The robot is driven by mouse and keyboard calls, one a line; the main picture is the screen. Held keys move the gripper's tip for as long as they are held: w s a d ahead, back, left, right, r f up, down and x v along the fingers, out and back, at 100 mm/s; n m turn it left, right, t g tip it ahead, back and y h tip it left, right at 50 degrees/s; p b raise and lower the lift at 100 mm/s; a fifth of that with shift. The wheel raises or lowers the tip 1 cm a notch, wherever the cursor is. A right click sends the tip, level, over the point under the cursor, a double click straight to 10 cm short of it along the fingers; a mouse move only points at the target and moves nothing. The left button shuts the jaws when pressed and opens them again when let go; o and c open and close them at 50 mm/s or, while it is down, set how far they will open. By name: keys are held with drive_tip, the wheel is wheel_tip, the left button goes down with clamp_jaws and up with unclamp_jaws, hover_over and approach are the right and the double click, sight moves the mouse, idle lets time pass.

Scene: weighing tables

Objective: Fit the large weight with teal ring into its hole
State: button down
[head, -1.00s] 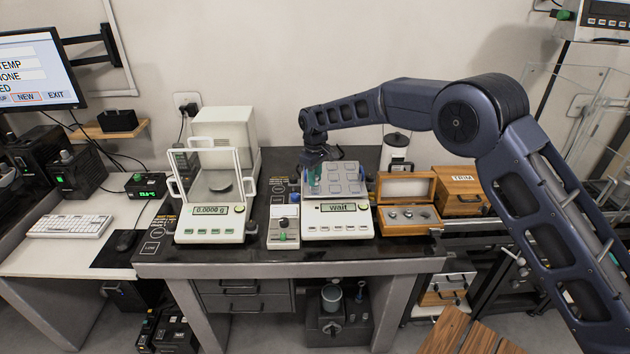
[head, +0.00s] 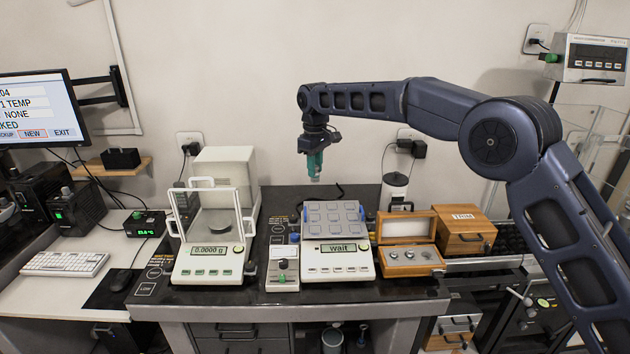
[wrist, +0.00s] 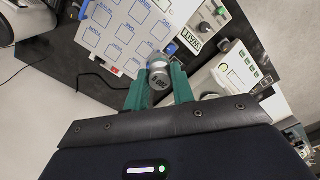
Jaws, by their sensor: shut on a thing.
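My gripper (head: 315,163) hangs in the air above the back of the balance with the gridded blue-grey top, its teal fingers pointing down. In the head view only the small lower end of the weight (head: 315,179) shows below the fingers. An open wooden case (head: 409,271) stands right of the balance, with small silver weights (head: 427,254) in its grey insert.
The balance (head: 338,265) reads "wait", and its top (head: 333,218) carries several square pads. A glass-shielded balance (head: 210,265) stands left, with a small control box (head: 283,272) between.

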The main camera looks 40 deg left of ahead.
drive_tip(key=shift+w+r, duration=0.15)
drive_tip(key=shift+r, duration=0.15)
drive_tip(key=w+d+f+m, duration=0.1)
drive_tip(key=w+d+f, duration=0.3)
drive_tip(key=w, duration=0.3)
drive_tip(key=w+d+f+m, duration=0.2)
drive_tip(key=w+d+f, duration=0.1)
drive_tip(key=w, duration=0.4)
drive_tip(key=w+d+f+m, duration=0.1)
drive_tip(key=w+d+f, duration=0.3)
drive_tip(key=w, duration=0.3)
drive_tip(key=w+d+f+m, duration=0.2)
drive_tip(key=w+d+f, duration=0.2)
drive_tip(key=w+d, duration=0.35)
drive_tip(key=w+d+f+m, duration=0.2)
drive_tip(key=w+d+f, duration=0.3)
drive_tip(key=w+d, duration=0.3)
drive_tip(key=s+d+f+n, duration=0.1)
drive_tip(key=s+d, duration=0.4)
drive_tip(key=d, duration=0.2)
drive_tip(key=s+r+n, duration=0.3)
drive_tip(key=s+n, duration=0.4)
drive_tip(key=s, duration=0.5)
drive_tip(key=shift+a+f, duration=0.2)
drive_tip(key=shift+f, duration=1.15)
drive_tip(key=shift+a+f, duration=0.2)
drive_tip(key=shift+f, duration=1.15)
drive_tip(key=shift+f, duration=1.5)
